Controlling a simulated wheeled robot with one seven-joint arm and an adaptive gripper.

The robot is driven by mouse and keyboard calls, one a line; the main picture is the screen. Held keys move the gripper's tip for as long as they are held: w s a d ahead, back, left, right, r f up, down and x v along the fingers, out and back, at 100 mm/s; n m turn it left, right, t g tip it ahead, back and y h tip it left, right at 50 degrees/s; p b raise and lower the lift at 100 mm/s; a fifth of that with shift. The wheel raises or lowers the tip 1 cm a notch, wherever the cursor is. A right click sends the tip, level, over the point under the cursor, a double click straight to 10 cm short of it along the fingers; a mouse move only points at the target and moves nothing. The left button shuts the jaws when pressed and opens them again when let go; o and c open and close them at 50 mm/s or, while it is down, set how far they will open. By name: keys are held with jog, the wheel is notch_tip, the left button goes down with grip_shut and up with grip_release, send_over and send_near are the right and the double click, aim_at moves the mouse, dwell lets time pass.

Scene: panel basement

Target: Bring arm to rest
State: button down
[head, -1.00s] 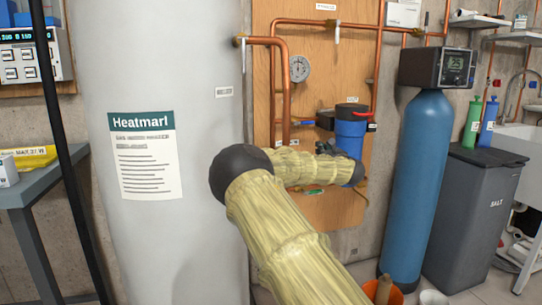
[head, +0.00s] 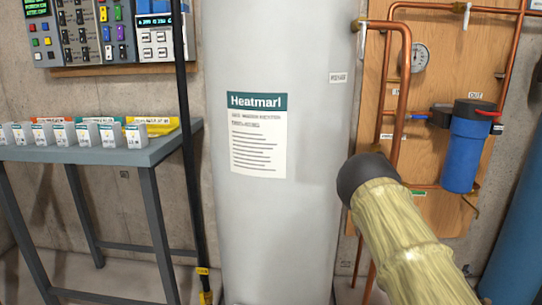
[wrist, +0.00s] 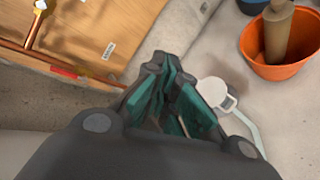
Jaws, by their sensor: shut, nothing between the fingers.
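My arm, in a pale yellow ribbed sleeve with a dark joint cap, reaches up from the lower right of the head view, in front of the tank and the pipe board. Its gripper end is out of sight there. In the wrist view my gripper (wrist: 172,100) has dark fingers with green pads, close together and with nothing seen between them. It hangs over the pale floor, beside the wooden board (wrist: 100,35).
A white tank (head: 270,210) stands close to my arm. Copper pipes (head: 404,100) and a blue filter (head: 464,150) are on the board. A grey table (head: 100,156) with small boxes stands left. An orange bucket (wrist: 282,68) and a white jug-like item (wrist: 218,92) are near the gripper.

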jog(key=s+a+f+m+g+y, duration=0.1)
jog(key=s+a+f+m+g, duration=0.3)
jog(key=s+a+f, duration=0.55)
jog(key=s+a+f+m+g+y, duration=0.15)
jog(key=s+a+f+m, duration=0.45)
jog(key=s+f, duration=0.65)
jog(key=s+a+m+g+y, duration=0.25)
jog(key=s+a+m, duration=0.25)
jog(key=s+a, duration=0.7)
jog(key=s+a+m+g+y, duration=0.1)
jog(key=s+a+m+g, duration=0.3)
jog(key=s+a, duration=0.8)
jog(key=s+d+r+p, duration=0.1)
jog(key=r+p, duration=1.4)
jog(key=s+d+r+p, duration=0.1)
jog(key=d+r+p, duration=0.1)
jog(key=r+p, duration=1.2)
jog(key=shift+s+r+h+p, duration=0.3)
jog(key=shift+r+p, duration=0.05)
jog(key=shift+p, duration=0.2)
